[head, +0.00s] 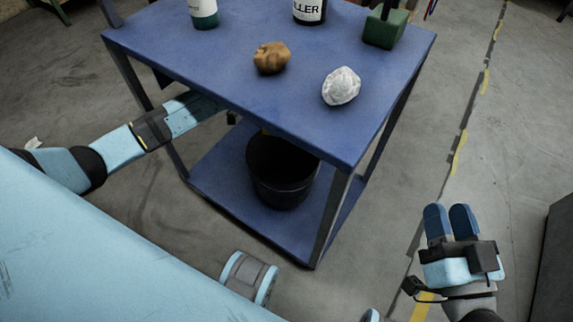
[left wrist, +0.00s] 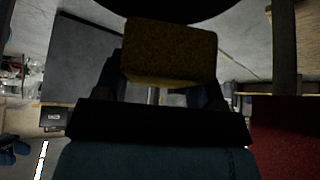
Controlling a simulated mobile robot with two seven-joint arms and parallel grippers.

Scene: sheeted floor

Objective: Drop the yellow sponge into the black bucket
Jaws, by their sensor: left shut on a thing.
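The black bucket (head: 283,172) stands upright on the lower shelf of the blue cart, its opening partly hidden by the tabletop edge. My left arm reaches under the tabletop from the left, and its gripper is hidden in the head view. In the left wrist view my left gripper (left wrist: 165,85) is shut on the yellow sponge (left wrist: 172,52). The dark rounded shape of the bucket (left wrist: 185,8) shows at the top edge, just beyond the sponge. My right gripper (head: 450,212) is empty at the lower right, its two fingers close together.
The blue cart's tabletop (head: 225,55) overhangs the bucket, with legs at its corners. On it are a brown lump (head: 271,57), a pale rock-like lump (head: 341,86), bottles (head: 203,13) and a green block-like object (head: 386,28).

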